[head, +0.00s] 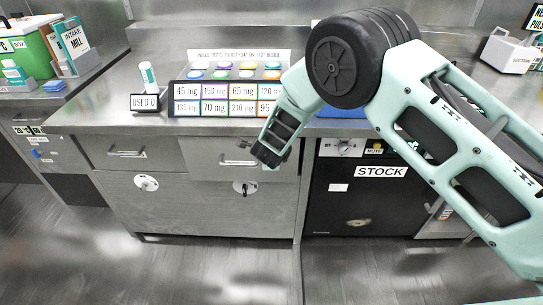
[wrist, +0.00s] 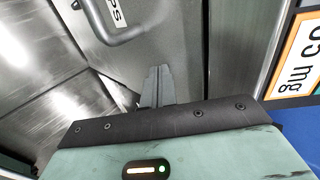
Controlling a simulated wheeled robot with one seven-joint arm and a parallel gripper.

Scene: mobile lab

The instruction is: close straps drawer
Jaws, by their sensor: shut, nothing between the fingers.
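The right-hand grey drawer (head: 212,160) under the counter has a bar handle and seems to stand out a little from the cabinet front. The wrist view shows a grey drawer front (wrist: 160,35) with a bar handle (wrist: 120,36) and a label of which only "PS" is readable. My gripper (head: 262,158) is in front of that drawer's right part, hiding some of it. In the wrist view my gripper's fingers (wrist: 158,84) are together and empty, pointing at the drawer front to the right of and below the handle. I cannot tell whether they touch it.
The counter (head: 120,112) above bears a rack of labelled mg bins (head: 228,98) and a "USED" holder (head: 150,102). A second drawer (head: 120,152) is at the left. A black STOCK unit (head: 340,205) stands at the right. The floor (head: 200,270) in front is clear.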

